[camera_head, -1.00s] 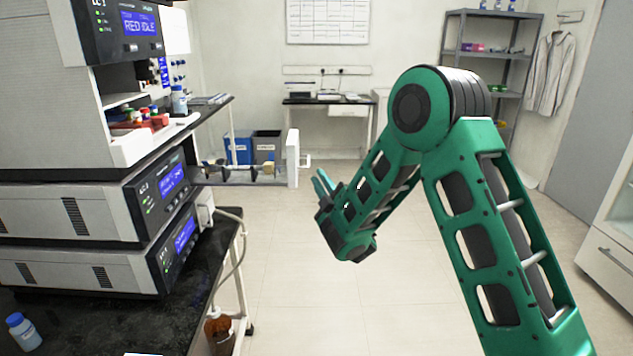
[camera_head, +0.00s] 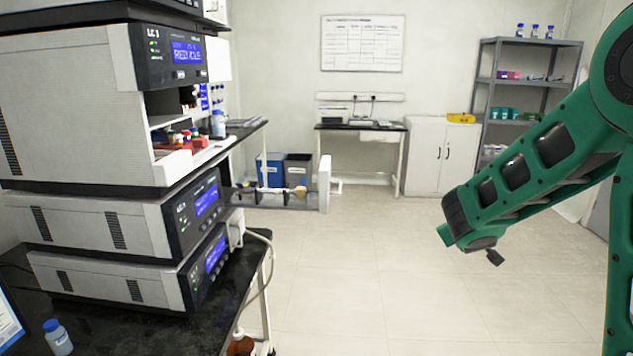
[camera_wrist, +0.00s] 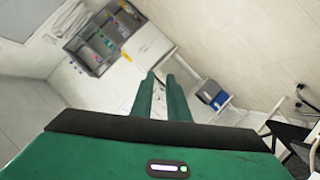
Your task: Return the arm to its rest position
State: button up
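My arm crosses the right side of the head view, over open floor and well clear of the bench. Its far end (camera_head: 468,222) points left and down, and the fingers are mostly hidden there. In the wrist view my gripper (camera_wrist: 160,78) shows two green fingers with a narrow gap between them. Nothing is seen held in the gap. The wrist view is tilted and looks across the room.
A stack of instruments (camera_head: 110,230) stands on the black bench (camera_head: 120,325) at left. An opened panel (camera_head: 325,185) juts from it over the floor. A blue-capped bottle (camera_head: 58,338) stands on the bench. A shelf rack (camera_head: 483,90) and white cabinet (camera_head: 428,155) stand at the back.

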jog(key=s+d+f+m+g, duration=0.2)
jog(key=s+d+m+g, duration=0.15)
jog(key=s, duration=0.75)
jog(key=s+d+f+m+g, duration=0.1)
jog(key=s+d+m+g, duration=0.3)
jog(key=s, duration=0.8)
jog(key=s+a+m+g+y, duration=0.1)
jog(key=s+a+g+y, duration=0.1)
jog(key=s, duration=0.9)
jog(key=s+a+f+m+g+y, duration=0.1)
jog(key=s+a+g+y, duration=0.2)
jog(key=s, duration=0.8)
jog(key=shift+s+a+y, duration=0.15)
jog(key=shift+a+y, duration=0.25)
jog(key=shift+a, duration=0.1)
